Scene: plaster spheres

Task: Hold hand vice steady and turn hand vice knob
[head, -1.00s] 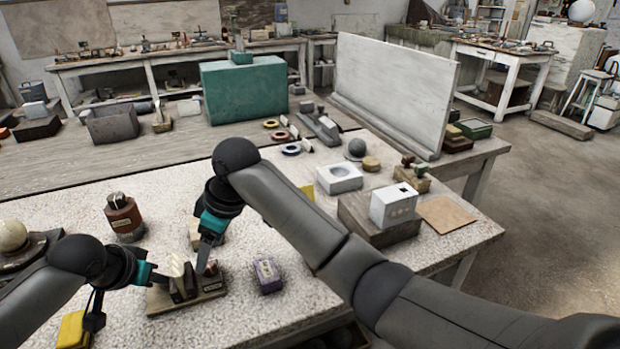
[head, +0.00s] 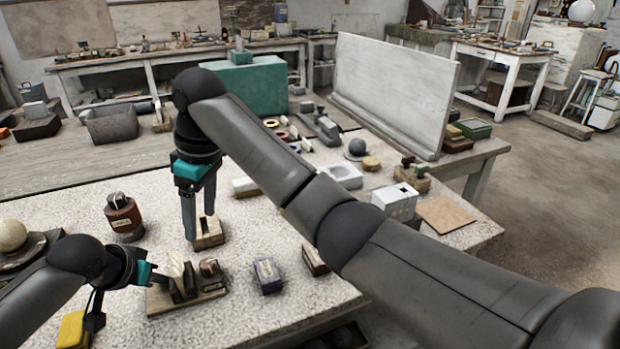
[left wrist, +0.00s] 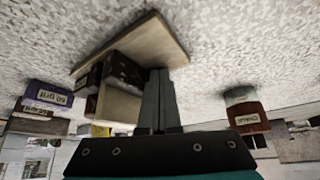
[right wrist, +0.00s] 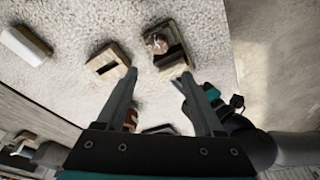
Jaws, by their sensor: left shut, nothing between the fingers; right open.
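The hand vice (head: 190,292) is a pale wooden base with dark upright jaw blocks, lying near the front of the speckled table. Its round brownish knob (head: 209,266) is at the right end; the vice also shows in the right wrist view (right wrist: 170,60). My left gripper (head: 160,279) is shut and empty, at the left side of the vice; I cannot tell whether it touches. In the left wrist view its fingers (left wrist: 158,100) overlap the vice base (left wrist: 150,45). My right gripper (head: 199,232) is open and empty, pointing down behind the vice, apart from the knob.
A small wooden block with a slot (head: 208,240) stands just behind the vice, near my right fingertips. A purple box (head: 267,276) and a reddish block (head: 315,261) are to the right. A brown jar (head: 124,218) stands back left. A yellow block (head: 73,329) lies front left.

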